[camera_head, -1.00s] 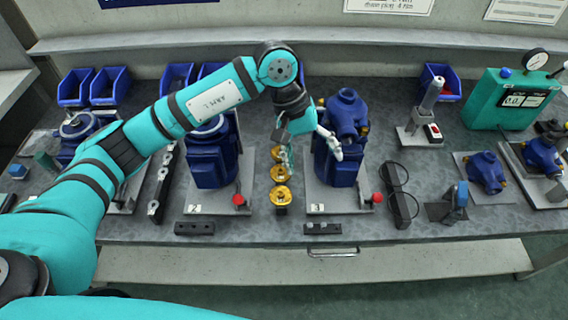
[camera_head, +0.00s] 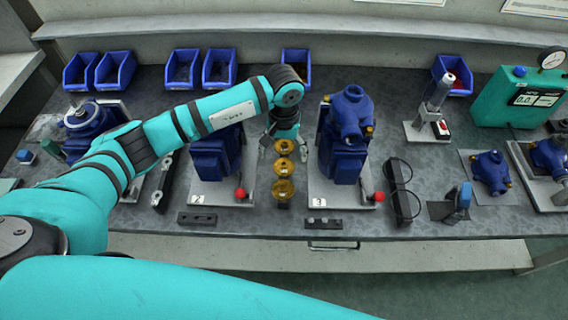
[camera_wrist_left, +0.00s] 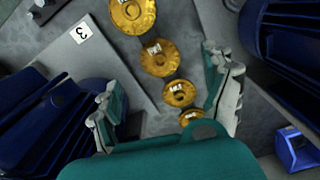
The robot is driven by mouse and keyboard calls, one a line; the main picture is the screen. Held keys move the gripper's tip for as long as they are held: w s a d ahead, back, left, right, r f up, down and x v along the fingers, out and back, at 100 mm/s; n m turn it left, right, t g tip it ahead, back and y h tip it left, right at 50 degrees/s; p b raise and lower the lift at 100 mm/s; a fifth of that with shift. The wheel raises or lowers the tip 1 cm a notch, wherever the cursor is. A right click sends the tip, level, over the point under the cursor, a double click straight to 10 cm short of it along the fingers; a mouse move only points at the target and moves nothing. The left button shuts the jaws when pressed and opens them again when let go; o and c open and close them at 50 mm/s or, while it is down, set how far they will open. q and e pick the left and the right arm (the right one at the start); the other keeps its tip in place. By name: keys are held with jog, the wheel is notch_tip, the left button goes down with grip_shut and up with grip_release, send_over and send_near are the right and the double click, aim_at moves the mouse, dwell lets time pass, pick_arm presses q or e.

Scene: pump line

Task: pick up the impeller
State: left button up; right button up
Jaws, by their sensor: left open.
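Several gold, round impellers stand in a row between two blue pump stations. In the head view the nearest impeller (camera_head: 284,190) is at the front, with another impeller (camera_head: 283,166) behind it. My left gripper (camera_head: 284,148) is open over the far end of the row, its fingers pointing down on either side. In the left wrist view the row runs between the spread fingers of the left gripper (camera_wrist_left: 160,70). One impeller (camera_wrist_left: 159,57) lies between the fingertips, and another impeller (camera_wrist_left: 192,117) is partly hidden by the gripper body. Nothing is held. My right gripper is not in view.
Blue pumps stand close on both sides, the left pump (camera_head: 214,155) on plate 2 and the right pump (camera_head: 345,135) on plate 3. Red knobs (camera_head: 379,196) stick up at the plates' front. Blue bins (camera_head: 300,68) line the back.

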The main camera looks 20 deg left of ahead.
aim_at(284, 164)
pick_arm(q)
jog(key=shift+s+f, duration=0.1)
jog(key=shift+f, duration=0.2)
notch_tip(284, 164, down, 4)
jog(key=shift+r+p, duration=0.15)
jog(key=shift+p, duration=0.65)
jog(key=shift+f, duration=0.45)
jog(key=c, duration=1.3)
